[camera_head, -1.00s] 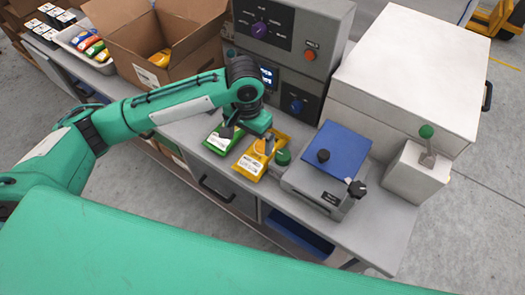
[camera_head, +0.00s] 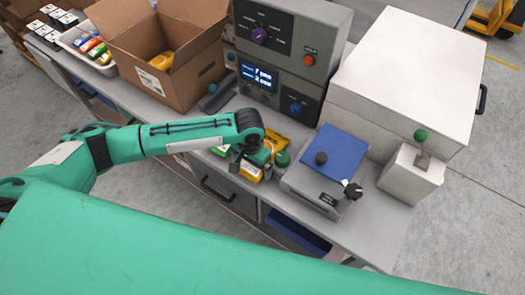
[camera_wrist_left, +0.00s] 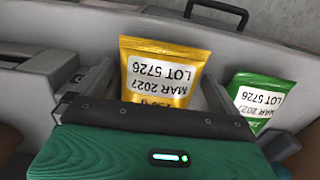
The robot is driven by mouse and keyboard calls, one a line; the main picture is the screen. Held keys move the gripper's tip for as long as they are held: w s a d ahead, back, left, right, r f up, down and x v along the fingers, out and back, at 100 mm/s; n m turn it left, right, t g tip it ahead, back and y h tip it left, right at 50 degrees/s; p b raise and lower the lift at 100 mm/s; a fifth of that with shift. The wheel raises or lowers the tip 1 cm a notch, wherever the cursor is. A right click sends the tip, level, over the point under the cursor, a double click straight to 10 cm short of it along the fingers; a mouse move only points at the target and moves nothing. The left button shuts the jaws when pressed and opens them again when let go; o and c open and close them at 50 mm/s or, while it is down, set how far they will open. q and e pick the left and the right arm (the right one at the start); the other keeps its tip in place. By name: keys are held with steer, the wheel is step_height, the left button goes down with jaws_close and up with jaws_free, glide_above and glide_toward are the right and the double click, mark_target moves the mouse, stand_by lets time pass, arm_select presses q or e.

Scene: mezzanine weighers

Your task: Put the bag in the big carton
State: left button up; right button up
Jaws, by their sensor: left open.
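A yellow bag (camera_head: 296,133) with a white label lies on the grey bench, partly hidden by my left wrist. My left gripper (camera_head: 252,165) is over it. In the left wrist view the yellow bag (camera_wrist_left: 150,55) shows between the two open fingers (camera_wrist_left: 155,85), its label reading LOT 5726. Its near end is hidden by the gripper body. A green bag (camera_head: 220,151) lies to the left, mostly covered by the arm; it also shows in the left wrist view (camera_wrist_left: 275,90), outside the fingers. The big open carton (camera_head: 188,85) stands at the back left with something yellow inside. My right gripper is out of view.
A grey control unit (camera_head: 276,70) with knobs and a lit display stands behind the bags. A white tray (camera_head: 72,42) of small packs is beyond the carton.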

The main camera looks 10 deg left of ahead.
arm_select(q)
steer(key=c, duration=1)
steer(key=shift+o, duration=0.2)
steer(key=shift+r, duration=0.1)
step_height(320, 180, up, 19)
steer(key=b, duration=0.3)
steer(key=s+a+f+n, duration=0.3)
steer(key=a+f+n, duration=0.1)
steer(key=a, duration=0.2)
steer(key=shift+s+a+f, duration=0.2)
steer(key=shift+s+f, duration=0.1)
steer(key=shift+f, duration=0.05)
